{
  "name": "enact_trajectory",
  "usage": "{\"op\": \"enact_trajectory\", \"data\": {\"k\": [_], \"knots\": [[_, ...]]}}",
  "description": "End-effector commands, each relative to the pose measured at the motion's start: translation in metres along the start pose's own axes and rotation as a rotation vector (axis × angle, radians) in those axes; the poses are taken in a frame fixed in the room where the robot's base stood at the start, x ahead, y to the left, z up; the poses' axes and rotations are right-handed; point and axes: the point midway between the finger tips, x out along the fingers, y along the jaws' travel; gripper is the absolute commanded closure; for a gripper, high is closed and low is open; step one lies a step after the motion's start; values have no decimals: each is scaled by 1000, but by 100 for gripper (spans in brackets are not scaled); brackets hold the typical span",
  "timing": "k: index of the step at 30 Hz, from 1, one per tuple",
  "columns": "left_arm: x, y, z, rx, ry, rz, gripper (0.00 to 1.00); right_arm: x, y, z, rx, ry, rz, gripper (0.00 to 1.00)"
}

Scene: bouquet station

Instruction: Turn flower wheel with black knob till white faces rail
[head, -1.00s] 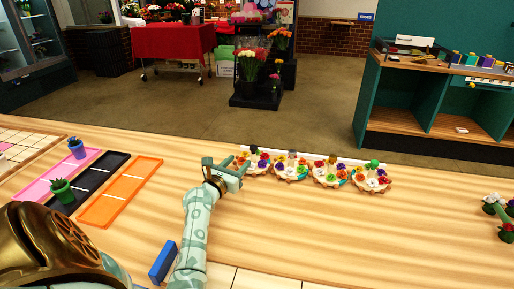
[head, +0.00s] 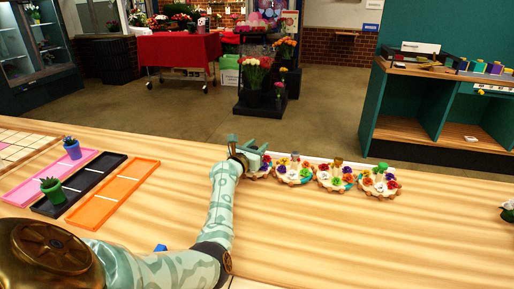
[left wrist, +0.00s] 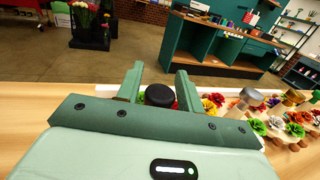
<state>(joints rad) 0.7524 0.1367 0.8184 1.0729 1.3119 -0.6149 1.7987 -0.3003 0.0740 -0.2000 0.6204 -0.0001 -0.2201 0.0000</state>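My left gripper (head: 248,150) is over the leftmost flower wheel (head: 262,172) in the head view. In the left wrist view the black knob (left wrist: 160,95) stands between the two fingers of this gripper (left wrist: 160,82). The fingers are apart, one on each side of the knob, with a thin gap visible at its left; contact is not clear. The gripper hides the knob in the head view and most of the wheel in the wrist view. A white rail (head: 310,160) runs behind the wheels. Which color faces it cannot be told. My right gripper is out of view.
More flower wheels stand in a row to the right, with a grey knob (head: 295,156), a brown knob (head: 337,162) and a green knob (head: 382,168). Black (head: 95,178) and orange (head: 120,190) trays lie at the left.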

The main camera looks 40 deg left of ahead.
Motion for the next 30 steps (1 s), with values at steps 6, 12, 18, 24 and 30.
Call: {"op": "enact_trajectory", "data": {"k": [6,12,18,24,30], "knots": [[0,0,0,0,0,-1,96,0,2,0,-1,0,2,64],[0,0,-1,3,2,-22,96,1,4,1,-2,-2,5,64],[0,0,-2,4,3,-105,96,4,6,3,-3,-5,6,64],[-1,-2,-4,5,5,-260,96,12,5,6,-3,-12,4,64],[-2,-5,-7,5,6,-447,96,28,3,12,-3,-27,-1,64]]}}
